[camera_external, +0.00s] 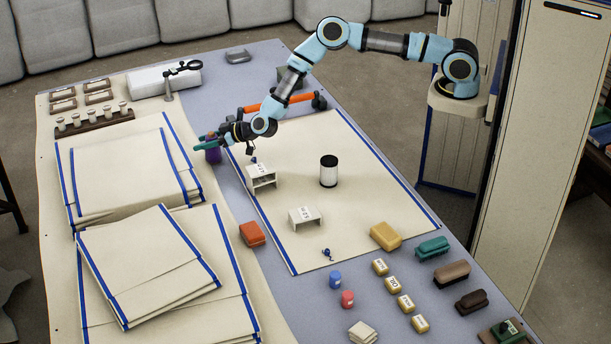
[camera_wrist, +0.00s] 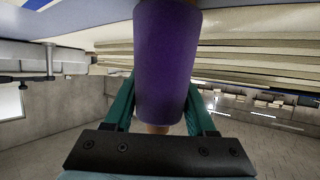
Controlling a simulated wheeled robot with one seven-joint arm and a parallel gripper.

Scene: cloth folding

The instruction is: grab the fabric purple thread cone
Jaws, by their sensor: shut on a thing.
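The purple thread cone (camera_wrist: 166,62) fills the middle of the wrist view, between the two green fingers of my gripper (camera_wrist: 160,100). The fingers are shut on its sides. In the external view the cone (camera_external: 213,154) shows as a small dark purple shape at the end of my gripper (camera_external: 207,143), by the left edge of the cream cloth sheet. My arm reaches in from the upper right. I cannot tell whether the cone's base touches the table.
Stacks of folded blue-edged cloth (camera_external: 125,185) lie just left of the gripper. A white cylinder with black ends (camera_external: 328,172) and white numbered stands (camera_external: 305,216) are on the cloth sheet (camera_external: 365,215). An orange-handled tool (camera_external: 270,103) lies behind. Several small blocks sit at the front right.

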